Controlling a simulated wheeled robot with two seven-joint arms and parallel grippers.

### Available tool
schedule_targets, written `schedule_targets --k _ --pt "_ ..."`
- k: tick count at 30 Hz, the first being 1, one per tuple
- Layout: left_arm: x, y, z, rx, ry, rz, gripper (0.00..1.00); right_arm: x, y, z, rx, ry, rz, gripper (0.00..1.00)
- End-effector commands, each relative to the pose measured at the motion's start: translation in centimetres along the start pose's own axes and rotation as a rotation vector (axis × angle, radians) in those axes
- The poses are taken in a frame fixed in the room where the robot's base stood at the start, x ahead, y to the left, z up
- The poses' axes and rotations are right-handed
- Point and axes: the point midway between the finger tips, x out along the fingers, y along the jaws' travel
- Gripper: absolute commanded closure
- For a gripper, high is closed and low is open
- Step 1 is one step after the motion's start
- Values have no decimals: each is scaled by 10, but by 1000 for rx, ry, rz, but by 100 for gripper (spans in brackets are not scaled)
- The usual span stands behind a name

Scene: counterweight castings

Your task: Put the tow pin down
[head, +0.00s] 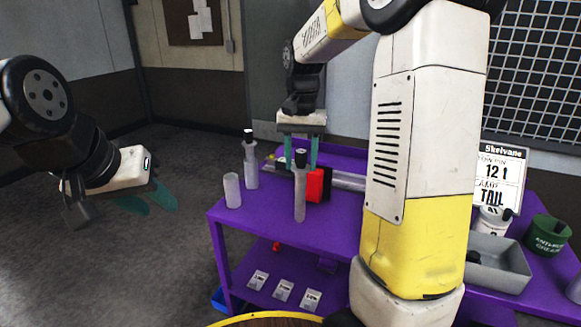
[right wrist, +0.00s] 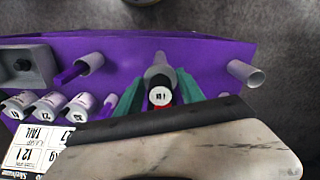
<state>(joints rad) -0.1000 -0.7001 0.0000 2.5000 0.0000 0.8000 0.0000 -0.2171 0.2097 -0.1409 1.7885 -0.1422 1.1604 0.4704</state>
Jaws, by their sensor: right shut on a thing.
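The tow pin (head: 300,195), a grey rod with a dark top, is upright between the teal fingers of my right gripper (head: 301,152). The right gripper is shut on it, above the purple table (head: 262,215). In the right wrist view the pin (right wrist: 158,72) shows between the two fingers, with a white-marked end and some red beside it. I cannot tell whether its lower end touches the table. My left gripper (head: 148,200) is off the table at the left, its teal fingers apart and empty.
A second grey rod (head: 250,165) and a pale tube (head: 232,190) stand left of the pin. A red block (head: 316,184) is close behind it. At the right are a grey bin (head: 505,265), a green cup (head: 547,235) and a sign (head: 500,175). White cards (head: 284,290) lie on the lower shelf.

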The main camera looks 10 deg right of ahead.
Motion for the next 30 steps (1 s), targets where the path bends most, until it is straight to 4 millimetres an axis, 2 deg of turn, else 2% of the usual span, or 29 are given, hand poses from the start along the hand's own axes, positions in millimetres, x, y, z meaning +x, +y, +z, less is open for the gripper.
schedule_targets --k 1,4,14,21,30 --pt "0 0 0 0 0 0 64 0 -1 -10 1 2 -1 100" --pt "0 0 0 0 0 0 64 1 -3 -24 1 2 0 100" --pt "0 0 0 0 0 0 64 3 -5 -44 0 3 -1 100" --pt "0 0 0 0 0 0 64 35 -4 -42 -1 1 0 100" --pt "0 0 0 0 0 0 64 38 -5 -42 -1 3 -2 100"
